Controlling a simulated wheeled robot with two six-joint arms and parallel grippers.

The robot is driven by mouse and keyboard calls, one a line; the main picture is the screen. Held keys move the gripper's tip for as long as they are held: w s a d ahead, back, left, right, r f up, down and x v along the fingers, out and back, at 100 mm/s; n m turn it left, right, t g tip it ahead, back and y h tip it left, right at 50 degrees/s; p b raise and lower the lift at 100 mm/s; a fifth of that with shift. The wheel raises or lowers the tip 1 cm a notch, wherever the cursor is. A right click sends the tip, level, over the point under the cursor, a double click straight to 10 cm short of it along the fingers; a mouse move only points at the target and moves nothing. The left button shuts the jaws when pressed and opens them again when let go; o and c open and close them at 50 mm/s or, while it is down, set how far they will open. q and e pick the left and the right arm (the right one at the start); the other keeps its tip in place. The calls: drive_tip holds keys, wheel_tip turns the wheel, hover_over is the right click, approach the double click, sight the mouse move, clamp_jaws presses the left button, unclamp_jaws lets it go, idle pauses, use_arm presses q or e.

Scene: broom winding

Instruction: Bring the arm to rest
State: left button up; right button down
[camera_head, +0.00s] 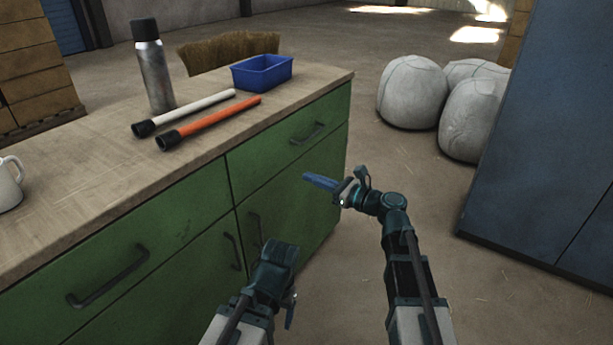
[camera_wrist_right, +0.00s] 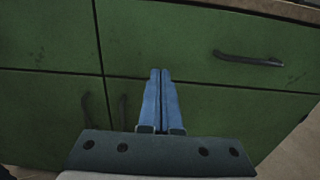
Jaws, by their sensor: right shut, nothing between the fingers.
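My right gripper (camera_head: 320,182) is in front of the green cabinet's right-hand doors, below the countertop edge, with its blue fingers pointing left. In the right wrist view its two blue fingers (camera_wrist_right: 162,75) lie side by side, shut and empty, with the green cabinet front (camera_wrist_right: 215,100) behind them. Whether the fingertips touch the cabinet I cannot tell. My left arm is low at the bottom centre of the head view, folded in front of the cabinet. Its gripper fingers do not show clearly.
White sacks (camera_head: 412,92) and a blue cabinet (camera_head: 540,130) stand right.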

drive_tip(key=s+f+n+g+h, duration=0.55)
drive_tip(key=s+f+n, duration=0.45)
drive_tip(key=f+n, duration=0.3)
drive_tip(key=s+d+f+n+g+h, duration=0.4)
drive_tip(key=s+d+f+n+h, duration=0.5)
drive_tip(key=s+d+n, duration=0.3)
drive_tip(key=s+a+n+g+h, duration=0.1)
drive_tip(key=s+a+n, duration=0.3)
drive_tip(key=a, duration=0.5)
use_arm(q)
wheel_tip(320, 180, up, 32)
drive_tip(key=p, duration=3.2)
drive_tip(key=shift+r, duration=0.2)
use_arm(e)
wheel_tip(320, 180, up, 33)
drive_tip(key=a, duration=0.1)
drive_tip(key=shift+s+f, duration=0.2)
drive_tip(key=shift+s, duration=0.05)
use_arm(q)
drive_tip(key=shift+d, duration=0.1)
drive_tip(key=shift+c, duration=0.3)
use_arm(e)
drive_tip(key=shift+a, duration=0.1)
